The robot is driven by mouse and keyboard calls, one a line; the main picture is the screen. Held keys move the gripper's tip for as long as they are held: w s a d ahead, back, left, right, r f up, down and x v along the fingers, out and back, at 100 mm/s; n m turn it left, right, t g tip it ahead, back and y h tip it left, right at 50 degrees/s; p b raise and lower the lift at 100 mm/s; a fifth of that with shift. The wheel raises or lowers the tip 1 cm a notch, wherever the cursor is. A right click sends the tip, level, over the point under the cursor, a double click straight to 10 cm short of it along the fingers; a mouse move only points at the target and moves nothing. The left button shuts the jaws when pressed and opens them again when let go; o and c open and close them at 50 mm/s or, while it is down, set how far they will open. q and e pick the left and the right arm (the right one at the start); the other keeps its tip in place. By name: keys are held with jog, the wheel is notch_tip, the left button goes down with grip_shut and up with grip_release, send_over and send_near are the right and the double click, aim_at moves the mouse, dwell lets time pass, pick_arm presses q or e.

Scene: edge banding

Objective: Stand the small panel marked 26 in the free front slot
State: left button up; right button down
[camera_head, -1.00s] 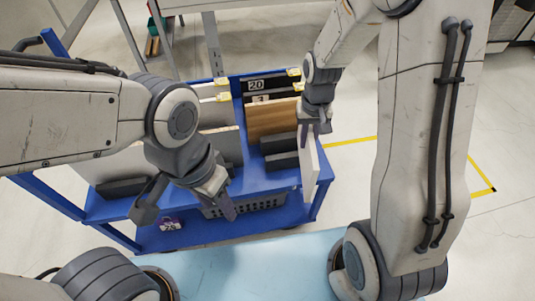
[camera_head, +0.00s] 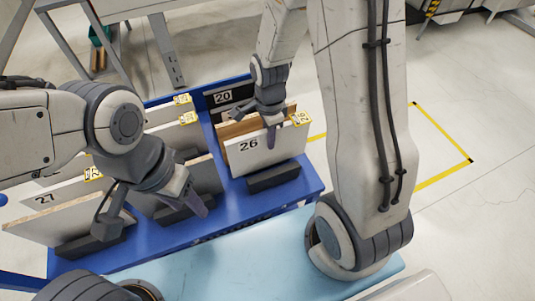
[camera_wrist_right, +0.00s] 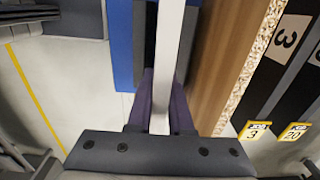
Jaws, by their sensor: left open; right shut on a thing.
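The small white panel marked 26 (camera_head: 262,152) stands upright at the front of the right section of the blue rack, its number facing me. A dark slot block (camera_head: 273,177) is at its lower edge; I cannot tell whether the panel is seated in it. My right gripper (camera_head: 271,135) is shut on the panel's top edge. In the right wrist view, the panel (camera_wrist_right: 170,60) shows edge-on between the purple fingers (camera_wrist_right: 160,115). My left gripper (camera_head: 152,220) is open and empty, in front of the rack's left and middle panels.
Behind panel 26 stands a wood-brown panel (camera_wrist_right: 225,60), with a black panel marked 20 (camera_head: 222,97) farther back. The panel marked 27 (camera_head: 60,212) stands at the left of the rack. A light-blue surface (camera_head: 250,250) lies in front. The floor right of the rack is clear.

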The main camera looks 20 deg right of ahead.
send_over(269, 164)
jog(key=shift+w+d+f+b, duration=0.1)
jog(key=shift+w+f+b, duration=0.05)
jog(key=shift+f, duration=0.75)
jog(key=shift+w+d+f+b, duration=0.1)
jog(key=shift+f+b, duration=0.05)
jog(key=shift+f, duration=0.75)
jog(key=shift+w+f+b, duration=0.15)
jog(key=shift+f, duration=0.75)
jog(key=shift+f, duration=0.2)
jog(key=c, duration=0.8)
grip_release()
